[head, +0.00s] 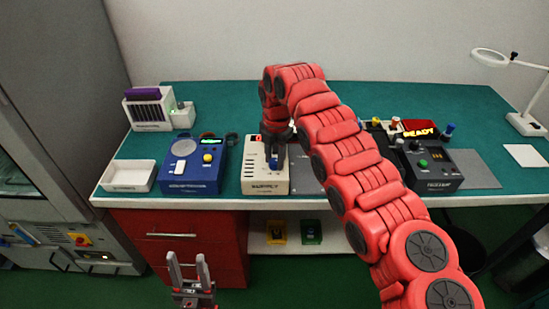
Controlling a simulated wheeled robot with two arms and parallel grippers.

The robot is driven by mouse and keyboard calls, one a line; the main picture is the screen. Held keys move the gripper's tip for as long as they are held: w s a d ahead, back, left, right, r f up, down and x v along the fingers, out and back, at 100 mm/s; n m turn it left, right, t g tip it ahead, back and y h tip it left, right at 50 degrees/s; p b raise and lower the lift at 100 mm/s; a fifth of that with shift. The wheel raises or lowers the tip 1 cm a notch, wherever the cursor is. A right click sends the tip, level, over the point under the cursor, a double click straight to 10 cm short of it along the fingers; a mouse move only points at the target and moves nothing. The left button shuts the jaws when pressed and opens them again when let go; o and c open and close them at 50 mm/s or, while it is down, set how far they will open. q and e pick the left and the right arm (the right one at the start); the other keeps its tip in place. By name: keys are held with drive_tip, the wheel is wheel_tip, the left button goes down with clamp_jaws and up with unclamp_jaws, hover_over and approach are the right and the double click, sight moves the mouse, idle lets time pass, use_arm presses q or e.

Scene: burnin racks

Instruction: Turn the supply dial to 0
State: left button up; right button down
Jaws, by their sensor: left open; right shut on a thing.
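The supply box (263,182) is a cream unit with a "SUPPLY" label on its front, a small red display and a row of dark marks on its face. It stands on the green bench top (240,100). My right gripper (274,160) points down onto its upper face, shut on the supply dial, which is mostly hidden by the fingers. A bit of blue shows at the fingertips. The dial's setting is too small to read. My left gripper (190,272) is open and empty, low in front of the red drawers, well away from the box.
A blue device (194,168) stands close left of the supply box, with a white tray (130,175) beyond it. A magnifier lamp (525,122) stands far right. My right arm covers the middle right of the bench.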

sight(275, 161)
drive_tip(key=shift+s+f+n, duration=0.1)
drive_tip(key=shift+n, duration=0.4)
drive_tip(key=c, duration=0.5)
unclamp_jaws()
wheel_tip(275, 161, up, 6)
drive_tip(key=shift+r+b, duration=0.25)
drive_tip(key=shift+b, duration=0.05)
wheel_tip(275, 161, up, 11)
drive_tip(key=p, duration=0.7)
drive_tip(key=shift+s+d, duration=0.15)
drive_tip(key=shift+d, duration=0.15)
